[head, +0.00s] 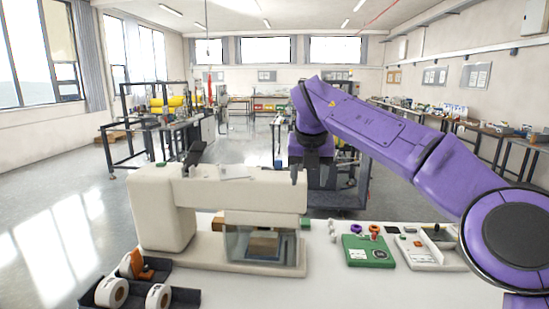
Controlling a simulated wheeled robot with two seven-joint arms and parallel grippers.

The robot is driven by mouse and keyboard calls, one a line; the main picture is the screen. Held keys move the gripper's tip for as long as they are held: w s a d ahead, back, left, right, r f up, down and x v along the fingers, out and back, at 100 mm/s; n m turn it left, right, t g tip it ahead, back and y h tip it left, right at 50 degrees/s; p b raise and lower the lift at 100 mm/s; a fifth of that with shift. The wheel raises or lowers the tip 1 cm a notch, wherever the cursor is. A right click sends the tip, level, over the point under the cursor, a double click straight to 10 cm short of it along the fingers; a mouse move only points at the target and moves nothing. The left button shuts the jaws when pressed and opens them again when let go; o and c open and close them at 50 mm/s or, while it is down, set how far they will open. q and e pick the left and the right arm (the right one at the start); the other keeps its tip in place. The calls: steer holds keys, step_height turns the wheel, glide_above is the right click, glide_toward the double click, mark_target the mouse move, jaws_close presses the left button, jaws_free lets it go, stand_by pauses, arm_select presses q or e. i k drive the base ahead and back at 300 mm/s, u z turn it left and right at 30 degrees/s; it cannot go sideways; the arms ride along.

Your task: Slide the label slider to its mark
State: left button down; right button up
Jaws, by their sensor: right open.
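A cream machine (165,205) with a long overhanging arm stands at the left of the white table (330,290). Under its overhang is a clear-fronted chamber with a brown block (264,246) inside. A small cream fixture (425,252) with raised edges lies on the right of the table. I cannot tell which part is the label slider, nor see its mark. My right gripper (312,178) hangs down from the purple arm, open, above and behind the right end of the machine's overhang. It looks empty. My left gripper is out of view.
Black trays with white rolls (111,292) stand at the front left. The table's front middle is clear. Workbenches line the room behind.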

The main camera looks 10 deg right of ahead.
mark_target(278, 162)
steer(key=i, duration=1.25)
